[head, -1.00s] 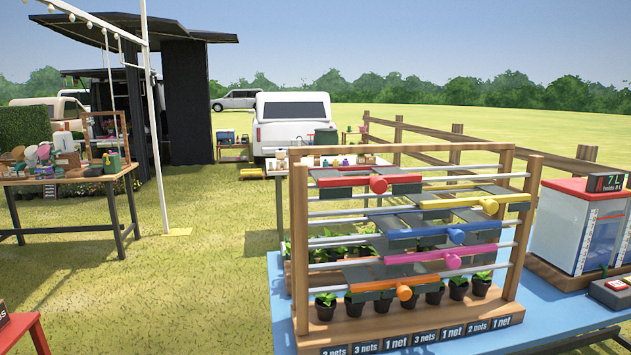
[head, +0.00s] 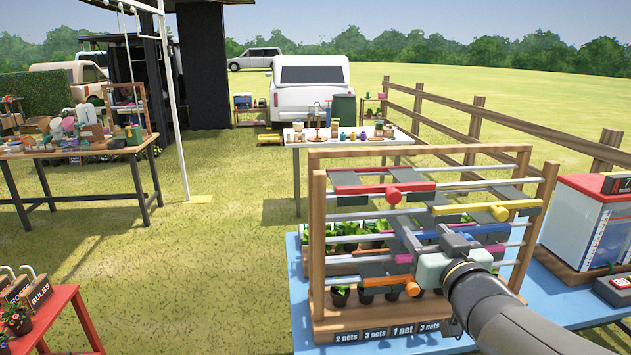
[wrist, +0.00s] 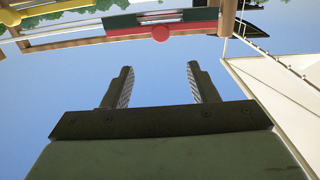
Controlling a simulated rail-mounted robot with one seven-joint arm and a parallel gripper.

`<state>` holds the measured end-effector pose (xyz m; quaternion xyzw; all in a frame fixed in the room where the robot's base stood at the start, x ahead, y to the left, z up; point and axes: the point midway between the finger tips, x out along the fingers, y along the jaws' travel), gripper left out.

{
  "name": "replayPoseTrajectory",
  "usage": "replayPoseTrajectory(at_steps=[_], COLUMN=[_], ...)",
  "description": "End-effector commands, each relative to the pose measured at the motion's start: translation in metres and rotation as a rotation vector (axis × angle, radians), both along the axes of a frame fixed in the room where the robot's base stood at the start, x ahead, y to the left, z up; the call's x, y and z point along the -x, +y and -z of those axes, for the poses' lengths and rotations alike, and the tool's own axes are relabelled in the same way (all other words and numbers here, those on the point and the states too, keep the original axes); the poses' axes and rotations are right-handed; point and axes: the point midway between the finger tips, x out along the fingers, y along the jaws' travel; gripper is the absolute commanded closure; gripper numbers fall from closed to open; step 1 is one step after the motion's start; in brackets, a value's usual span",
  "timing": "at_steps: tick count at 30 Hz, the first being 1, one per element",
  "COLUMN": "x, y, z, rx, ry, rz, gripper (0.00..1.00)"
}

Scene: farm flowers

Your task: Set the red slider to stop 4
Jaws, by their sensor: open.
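The red slider (head: 393,196) sits on the top rail of the wooden rack (head: 318,235), left of the rail's middle. Its bar is red with dark panels beside it. In the wrist view the red slider (wrist: 160,33) appears upside down near the top, beyond my fingertips and apart from them. My gripper (head: 424,229) is in front of the rack, lower and to the right of the red knob. In the wrist view my gripper (wrist: 158,68) has its two fingers spread with only sky between them. My gripper and arm hide part of the lower rails and some labels.
A yellow slider (head: 499,213) sits on the rail below, further right. Orange slider (head: 413,289) and potted plants (head: 340,296) are lower down. Net labels (head: 375,333) line the rack's base on the blue table (head: 297,290). A white-and-blue machine (head: 590,225) stands right of the rack.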

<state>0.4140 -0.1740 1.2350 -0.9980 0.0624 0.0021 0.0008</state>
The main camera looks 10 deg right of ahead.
Motion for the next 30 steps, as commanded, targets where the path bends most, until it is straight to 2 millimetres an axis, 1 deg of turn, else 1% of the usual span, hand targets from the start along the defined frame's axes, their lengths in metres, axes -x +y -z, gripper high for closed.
replayPoseTrajectory(at_steps=[2, 5, 8, 15, 21, 25, 30], x=[-0.005, -0.018, -0.037, -0.090, -0.132, -0.153, -0.168], y=[0.000, -0.002, -0.004, -0.010, -0.015, -0.018, -0.020], z=[-0.001, 0.002, 0.002, 0.002, 0.000, 0.000, 0.000], rx=[0.002, 0.002, 0.002, 0.001, 0.001, 0.001, 0.002], ry=[-0.007, -0.004, -0.004, -0.003, -0.002, -0.003, -0.003], rz=[-0.005, -0.005, -0.005, -0.005, -0.005, -0.004, -0.004], gripper=[0.47, 0.47, 0.47, 0.47, 0.47, 0.47, 0.47])
